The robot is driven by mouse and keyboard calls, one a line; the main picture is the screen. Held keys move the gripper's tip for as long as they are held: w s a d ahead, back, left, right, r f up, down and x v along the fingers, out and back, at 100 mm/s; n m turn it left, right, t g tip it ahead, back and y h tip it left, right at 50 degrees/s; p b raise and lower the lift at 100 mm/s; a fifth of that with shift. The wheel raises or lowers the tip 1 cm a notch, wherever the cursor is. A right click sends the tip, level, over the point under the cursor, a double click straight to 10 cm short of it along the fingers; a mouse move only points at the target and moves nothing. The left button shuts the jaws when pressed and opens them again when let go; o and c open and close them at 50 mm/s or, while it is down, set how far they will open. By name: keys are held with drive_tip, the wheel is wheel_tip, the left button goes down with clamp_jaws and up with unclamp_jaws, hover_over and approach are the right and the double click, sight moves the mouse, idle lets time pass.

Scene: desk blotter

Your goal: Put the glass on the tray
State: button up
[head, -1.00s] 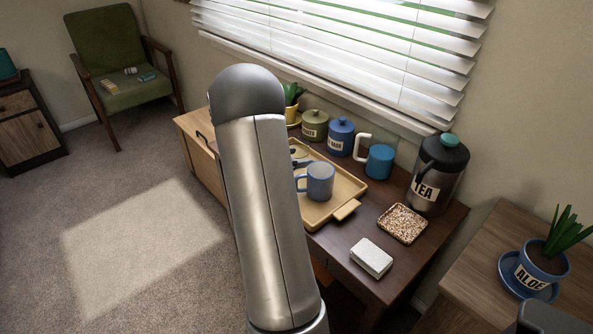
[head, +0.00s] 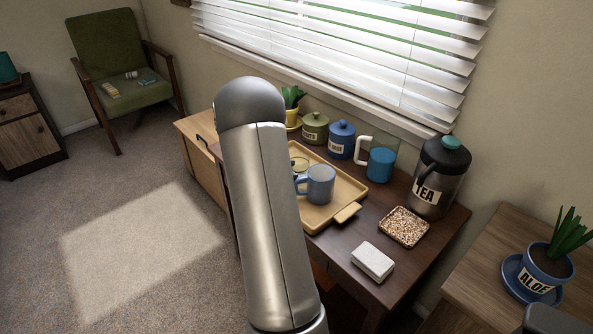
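The tan tray (head: 322,216) lies on the dark desk, partly hidden by my arm. A blue-grey mug (head: 320,184) stands upright on it. Beside the mug, at my arm's edge, a small see-through, yellowish vessel (head: 300,164) that looks like a glass shows in part on or over the tray; I cannot tell whether it touches it. Another clear-topped vessel with a blue lower part (head: 381,164) stands on the desk behind the tray, by a white handle. My gripper is hidden behind my arm, so its hold cannot be seen.
Behind the tray stand a green canister (head: 315,128), a blue canister (head: 341,140) and a potted plant (head: 292,100). To the right are a tea jar (head: 438,178), a speckled square dish (head: 404,227) and a white block (head: 373,262). Some bare desk lies between dish and tray.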

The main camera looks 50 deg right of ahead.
drive_tip(key=shift+a+r, duration=0.1)
drive_tip(key=shift+r, duration=0.15)
drive_tip(key=p+v, duration=0.1)
drive_tip(key=v, duration=1)
drive_tip(key=shift+w+a+r+p, duration=0.1)
drive_tip(key=shift+a+p, duration=0.25)
drive_tip(key=shift+a, duration=0.05)
drive_tip(key=w+a+r+n+t+y, duration=0.4)
drive_tip(key=w+a+n+t, duration=0.2)
drive_tip(key=w+a+t, duration=0.4)
drive_tip(key=a+r+n+t+y, duration=0.15)
drive_tip(key=a+n+y, duration=0.45)
drive_tip(key=a, duration=0.9)
drive_tip(key=s+a+f+n+g+y, duration=0.1)
drive_tip(key=s+a+n+g+y, duration=0.3)
drive_tip(key=s+a, duration=0.65)
drive_tip(key=s+n+g, duration=0.4)
drive_tip(key=s+g, duration=0.1)
drive_tip(key=s, duration=0.9)
drive_tip(key=shift+s+f+n+h, duration=0.3)
drive_tip(key=shift+s+f+h, duration=0.05)
drive_tip(key=shift+f+h, duration=0.05)
